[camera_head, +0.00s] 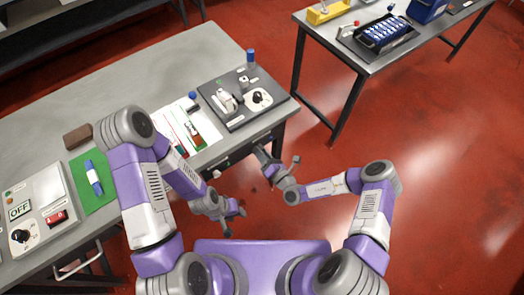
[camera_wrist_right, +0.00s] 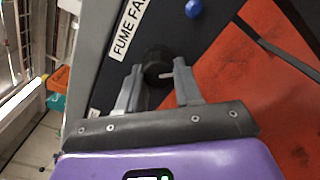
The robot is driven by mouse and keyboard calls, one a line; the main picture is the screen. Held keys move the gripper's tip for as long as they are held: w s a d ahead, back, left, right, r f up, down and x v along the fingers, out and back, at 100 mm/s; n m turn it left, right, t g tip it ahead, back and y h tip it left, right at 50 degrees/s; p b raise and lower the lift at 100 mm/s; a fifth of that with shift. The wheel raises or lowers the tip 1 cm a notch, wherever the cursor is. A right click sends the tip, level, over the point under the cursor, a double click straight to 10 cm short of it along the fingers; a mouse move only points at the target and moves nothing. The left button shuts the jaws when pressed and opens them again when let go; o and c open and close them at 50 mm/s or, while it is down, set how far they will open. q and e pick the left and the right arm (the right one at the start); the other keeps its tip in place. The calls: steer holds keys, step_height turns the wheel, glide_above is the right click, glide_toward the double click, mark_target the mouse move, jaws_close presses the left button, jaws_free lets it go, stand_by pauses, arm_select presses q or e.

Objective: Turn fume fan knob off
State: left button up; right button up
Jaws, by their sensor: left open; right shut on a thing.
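The black fume fan knob (camera_wrist_right: 154,58) is on a dark panel, beside a white label (camera_wrist_right: 129,28) reading "FUME FA", its end cut off, in the right wrist view. A light pointer line shows on the knob. My right gripper (camera_wrist_right: 158,78) is shut on the knob, one finger on each side. In the head view my right gripper (camera_head: 262,156) is at the front end of the grey bench, and the knob is hidden there. My left gripper (camera_head: 230,214) is open and empty, below the bench edge and apart from the panel.
A blue button (camera_wrist_right: 193,8) is near the knob. The grey bench (camera_head: 120,95) carries a dark device plate (camera_head: 243,115), a green mat (camera_head: 92,180) and a box with an OFF display (camera_head: 19,210). A second table (camera_head: 375,66) stands at the upper right. Red floor (camera_head: 440,180) is clear.

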steer(key=m+p, duration=0.1)
steer(key=m, duration=0.6)
steer(key=shift+r+m, duration=0.15)
steer(key=shift+m, duration=0.55)
steer(key=o, duration=1)
steer(key=shift+o, duration=0.2)
steer(key=shift+s, duration=0.1)
steer(key=p+v, duration=0.1)
steer(key=v, duration=0.6)
steer(key=shift+s, duration=0.2)
steer(key=shift+d, duration=0.1)
